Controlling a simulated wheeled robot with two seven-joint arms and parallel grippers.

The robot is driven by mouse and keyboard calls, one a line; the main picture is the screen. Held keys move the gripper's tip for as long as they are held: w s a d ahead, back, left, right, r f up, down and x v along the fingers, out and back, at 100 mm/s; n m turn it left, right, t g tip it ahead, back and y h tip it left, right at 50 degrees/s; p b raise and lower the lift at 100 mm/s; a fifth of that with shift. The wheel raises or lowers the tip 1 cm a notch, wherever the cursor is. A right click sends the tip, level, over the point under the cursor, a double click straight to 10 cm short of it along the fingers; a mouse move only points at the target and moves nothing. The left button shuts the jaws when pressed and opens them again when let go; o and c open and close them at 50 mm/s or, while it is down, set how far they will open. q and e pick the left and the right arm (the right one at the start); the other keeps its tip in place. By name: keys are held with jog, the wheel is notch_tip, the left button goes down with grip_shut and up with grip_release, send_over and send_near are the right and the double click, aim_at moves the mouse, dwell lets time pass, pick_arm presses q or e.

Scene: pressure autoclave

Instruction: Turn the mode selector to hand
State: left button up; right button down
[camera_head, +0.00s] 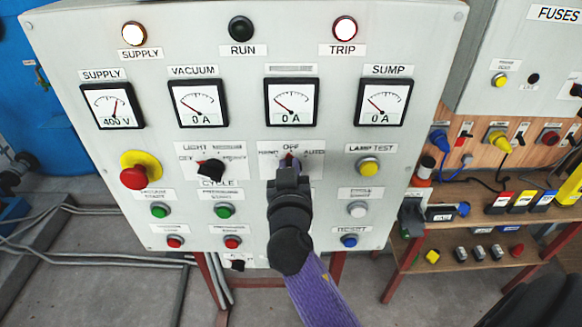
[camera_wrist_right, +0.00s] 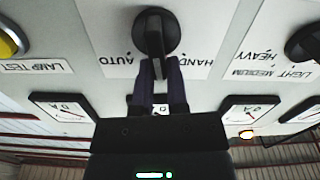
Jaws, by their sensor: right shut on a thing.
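The mode selector (camera_wrist_right: 155,30) is a black round knob with a raised bar handle. It shows upside down in the wrist view, with the HAND label on its right and the AUTO label on its left. The bar stands nearly upright in that view, in line with the OFF label, which is mostly hidden. My right gripper (camera_wrist_right: 160,68) is shut on the handle. In the head view my right gripper (camera_head: 289,172) covers most of the selector, below the OFF label (camera_head: 291,147). My left gripper is not in view.
The light/medium/heavy selector (camera_head: 211,168) is left of my gripper. The yellow lamp test button (camera_head: 368,167) is to its right. A red mushroom button (camera_head: 133,178) is at the panel's left. Dial gauges (camera_head: 291,103) sit above. A wooden shelf (camera_head: 460,197) stands at the right.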

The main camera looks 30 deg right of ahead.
jog(key=shift+w+a+f+n, duration=0.1)
jog(key=shift+a+f+n, duration=0.1)
jog(key=shift+n, duration=1.15)
jog(key=shift+w+a+f+n, duration=0.1)
jog(key=shift+w+a+n, duration=0.1)
jog(key=shift+n, duration=1.2)
jog(key=shift+w+a+f+n, duration=0.1)
jog(key=shift+a+n, duration=0.1)
jog(key=shift+n, duration=1.15)
jog(key=c, duration=0.6)
grip_release()
jog(key=shift+c, duration=0.2)
jog(key=shift+f, duration=0.1)
